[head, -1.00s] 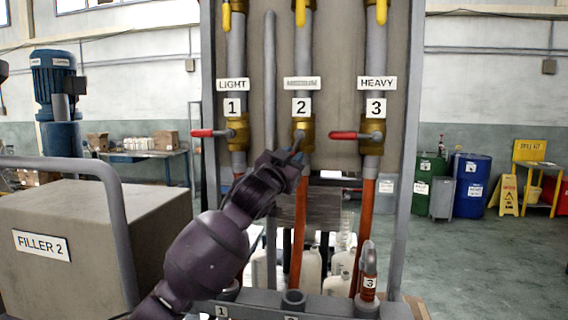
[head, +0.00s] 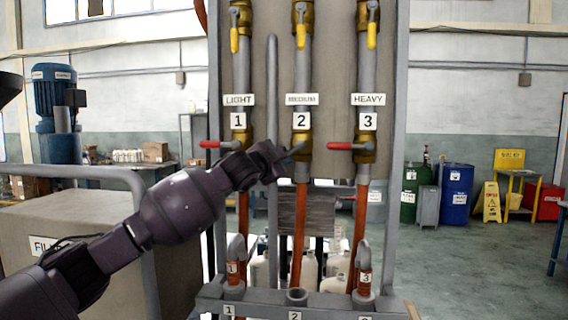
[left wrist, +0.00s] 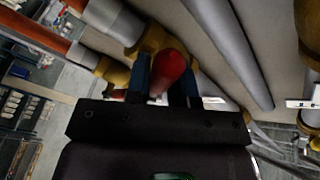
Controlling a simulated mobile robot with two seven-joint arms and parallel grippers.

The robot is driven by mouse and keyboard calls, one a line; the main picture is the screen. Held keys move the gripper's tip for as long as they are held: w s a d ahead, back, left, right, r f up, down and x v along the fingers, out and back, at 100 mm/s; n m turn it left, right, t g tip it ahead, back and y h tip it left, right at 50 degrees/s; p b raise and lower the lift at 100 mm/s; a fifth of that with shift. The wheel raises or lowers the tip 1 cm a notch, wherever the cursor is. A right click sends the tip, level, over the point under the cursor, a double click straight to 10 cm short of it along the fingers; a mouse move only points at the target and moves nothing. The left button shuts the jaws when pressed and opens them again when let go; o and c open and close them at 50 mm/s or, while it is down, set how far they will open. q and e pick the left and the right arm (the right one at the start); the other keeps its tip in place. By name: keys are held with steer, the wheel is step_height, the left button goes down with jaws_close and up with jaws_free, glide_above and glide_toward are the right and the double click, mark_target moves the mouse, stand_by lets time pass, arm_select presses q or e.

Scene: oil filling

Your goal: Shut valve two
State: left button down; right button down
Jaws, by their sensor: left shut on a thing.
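Valve two (head: 301,147) is the brass body under the number 2 plate (head: 301,121) on the middle pipe. My left gripper (head: 292,152) is at its left side in the head view and hides its handle there. In the left wrist view my left gripper (left wrist: 165,84) has its two blue fingers shut on the red handle (left wrist: 170,70), seen nearly end-on. The brass body (left wrist: 150,40) is just behind it. The exact angle of the handle is hard to tell. My right gripper is not in view.
Valves one (head: 241,141) and three (head: 364,148) have red handles pointing left, across their pipes. Yellow-handled valves sit above, including one (head: 300,35) on the middle pipe. Orange hoses run down to the grey bottom rail (head: 262,297). The grey filler box (head: 60,225) stands left.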

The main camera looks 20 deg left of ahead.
arm_select(q)
steer(key=r+m, duration=0.1)
steer(key=a+r+m+g, duration=0.1)
steer(key=m, duration=0.1)
steer(key=shift+s, duration=0.1)
steer(key=shift+r+m+g+y, duration=0.5)
steer(key=shift+r+m+g, duration=0.25)
steer(key=shift+m, duration=0.55)
steer(key=c, duration=1)
jaws_free()
steer(key=shift+s, duration=0.1)
steer(key=b+v, duration=0.2)
steer(key=v, duration=0.8)
steer(key=shift+s+b, duration=0.25)
steer(key=shift+b, duration=0.05)
steer(key=shift+r, duration=0.1)
